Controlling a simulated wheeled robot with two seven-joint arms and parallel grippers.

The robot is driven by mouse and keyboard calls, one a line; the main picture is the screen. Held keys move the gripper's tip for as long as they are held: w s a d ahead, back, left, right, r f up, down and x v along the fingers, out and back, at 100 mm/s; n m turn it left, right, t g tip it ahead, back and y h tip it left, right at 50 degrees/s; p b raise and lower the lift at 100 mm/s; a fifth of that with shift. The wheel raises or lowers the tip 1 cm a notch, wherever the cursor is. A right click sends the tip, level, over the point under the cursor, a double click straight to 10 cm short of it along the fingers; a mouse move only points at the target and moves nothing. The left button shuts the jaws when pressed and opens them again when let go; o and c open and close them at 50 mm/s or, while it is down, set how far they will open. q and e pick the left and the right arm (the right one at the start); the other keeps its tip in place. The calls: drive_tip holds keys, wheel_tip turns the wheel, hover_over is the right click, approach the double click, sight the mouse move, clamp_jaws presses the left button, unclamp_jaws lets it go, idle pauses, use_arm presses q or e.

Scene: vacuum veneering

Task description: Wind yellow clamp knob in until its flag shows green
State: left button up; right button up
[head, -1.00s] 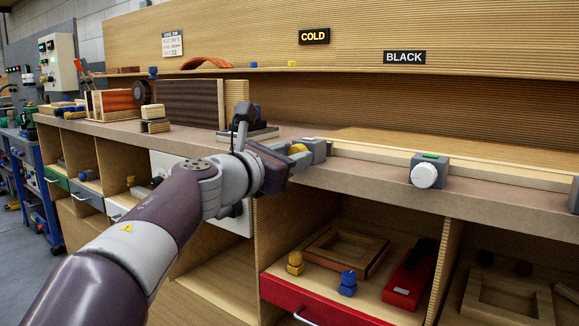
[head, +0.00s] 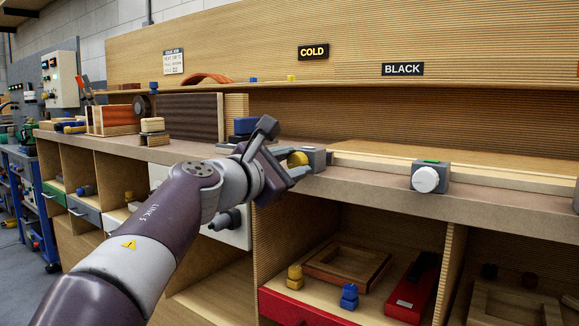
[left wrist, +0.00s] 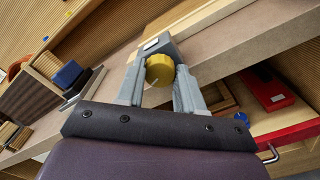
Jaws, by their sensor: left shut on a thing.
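The yellow clamp knob (head: 298,159) sits on the near-left face of a grey clamp block (head: 317,157) at the bench's front edge. In the left wrist view the knob (left wrist: 160,70) lies between the two fingers of my left gripper (left wrist: 160,88), which is shut on it. In that view a pale, whitish flag strip (left wrist: 151,43) shows on the block's top; I see no green on it. In the head view my left gripper (head: 292,170) partly covers the knob. My right gripper is not in view.
A second clamp block with a white knob (head: 425,179) and a green flag (head: 431,162) stands to the right on the bench edge. A red drawer (head: 285,308) is open below, near spare yellow (head: 295,276) and blue (head: 349,296) knobs. A blue-topped object (head: 247,126) stands behind my wrist.

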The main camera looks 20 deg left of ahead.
use_arm(q)
drive_tip(key=o, duration=1)
drive_tip(key=shift+o, duration=0.2)
drive_tip(key=v, duration=1.2)
drive_tip(key=shift+s, duration=0.3)
drive_tip(key=shift+a, duration=0.1)
